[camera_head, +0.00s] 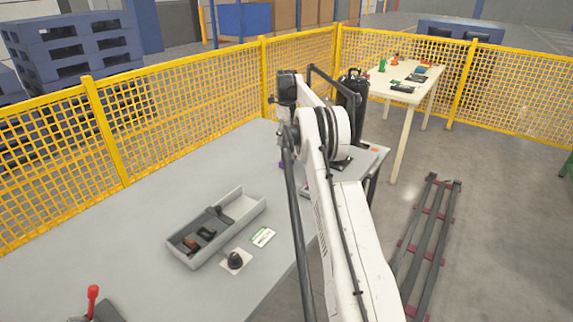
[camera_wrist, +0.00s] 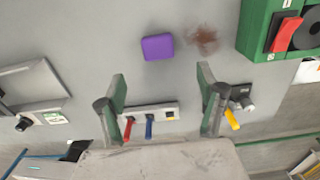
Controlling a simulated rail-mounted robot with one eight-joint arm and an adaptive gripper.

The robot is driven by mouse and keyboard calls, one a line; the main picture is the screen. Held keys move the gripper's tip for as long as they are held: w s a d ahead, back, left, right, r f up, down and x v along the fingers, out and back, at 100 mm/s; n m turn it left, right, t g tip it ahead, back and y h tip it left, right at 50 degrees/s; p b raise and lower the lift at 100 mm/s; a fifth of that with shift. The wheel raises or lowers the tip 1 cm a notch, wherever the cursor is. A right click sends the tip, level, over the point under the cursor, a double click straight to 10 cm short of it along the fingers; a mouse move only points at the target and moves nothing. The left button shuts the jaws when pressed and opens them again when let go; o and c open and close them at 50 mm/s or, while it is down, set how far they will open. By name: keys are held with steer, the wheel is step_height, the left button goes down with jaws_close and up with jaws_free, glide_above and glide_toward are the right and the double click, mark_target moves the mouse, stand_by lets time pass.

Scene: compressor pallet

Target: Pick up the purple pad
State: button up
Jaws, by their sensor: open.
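The purple pad (camera_wrist: 157,47) lies flat on the grey table in the wrist view, a rounded block at the upper middle. My gripper (camera_wrist: 163,88) has its two greenish fingers wide apart, with nothing between the tips. The pad is beyond the fingertips toward the top of the picture, and no contact shows. In the head view only a small purple patch (camera_head: 281,165) shows beside my arm; most of that spot and my fingers are hidden by the arm.
In the wrist view, a green box with a red switch (camera_wrist: 250,28) stands right of the pad, beside a brown stain (camera_wrist: 203,39). A plate with red and blue levers (camera_wrist: 165,107) lies between the fingers' bases. A grey tray (camera_head: 243,213) and yellow mesh fence (camera_head: 190,95) show in the head view.

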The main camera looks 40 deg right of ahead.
mark_target(287, 160)
steer(key=f, duration=1.2)
steer(key=shift+a, duration=0.2)
steer(key=shift+c, duration=0.4)
steer(key=c, duration=0.9)
steer(key=shift+c, duration=0.2)
steer(key=shift+r, duration=0.1)
steer(key=shift+r, duration=0.45)
steer(key=r, duration=0.3)
steer(key=shift+a+r, duration=0.25)
steer(key=shift+a, duration=0.1)
steer(key=a+r, duration=0.6)
steer(key=a, duration=0.5)
steer(key=shift+w+r, duration=0.25)
steer(key=shift+w, duration=0.2)
